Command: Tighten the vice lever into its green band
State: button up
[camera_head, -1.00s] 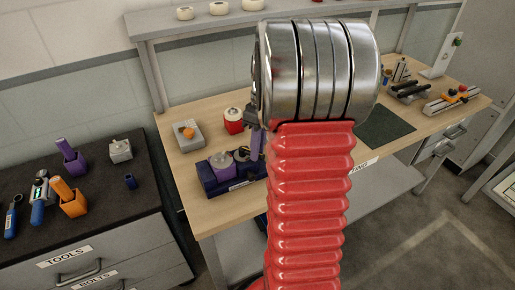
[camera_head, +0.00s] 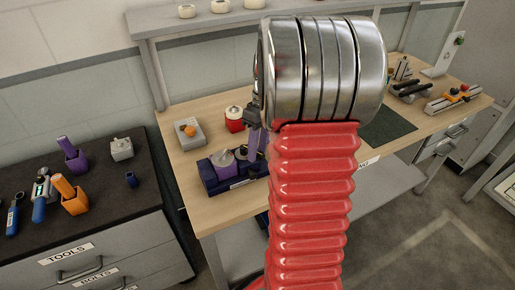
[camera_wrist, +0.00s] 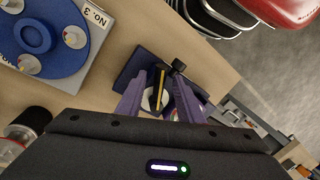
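In the wrist view the purple fingers of my gripper (camera_wrist: 159,82) are apart. A dark bar with a yellow stripe (camera_wrist: 159,88) lies between them in the picture; I cannot tell whether they touch it. A black knob (camera_wrist: 178,66) sits beside it, over a dark blue plate (camera_wrist: 135,65). I cannot clearly make out the vice lever or a green band.
A red-and-white container (camera_head: 235,120) and a grey box with an orange knob (camera_head: 188,132) stand behind the fixture. Rails with coloured blocks (camera_head: 452,97) are at the bench's far right.

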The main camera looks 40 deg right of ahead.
jog(key=shift+r, duration=0.1)
notch_tip(320, 180, up, 13)
jog(key=d, duration=0.2)
jog(key=shift+w+d+r, duration=0.15)
jog(key=shift+w+d, duration=0.15)
dwell(0.5)
jog(key=s+a+f+m+t+h, duration=0.1)
jog(key=s+a+t, duration=0.2)
jog(key=a, duration=1.2)
jog(key=s+a+f+m+t+h, duration=0.1)
jog(key=s+a+f+t, duration=0.1)
jog(key=s+a, duration=0.6)
jog(key=a+t, duration=0.1)
jog(key=a, duration=0.5)
jog(key=shift+a, duration=0.35)
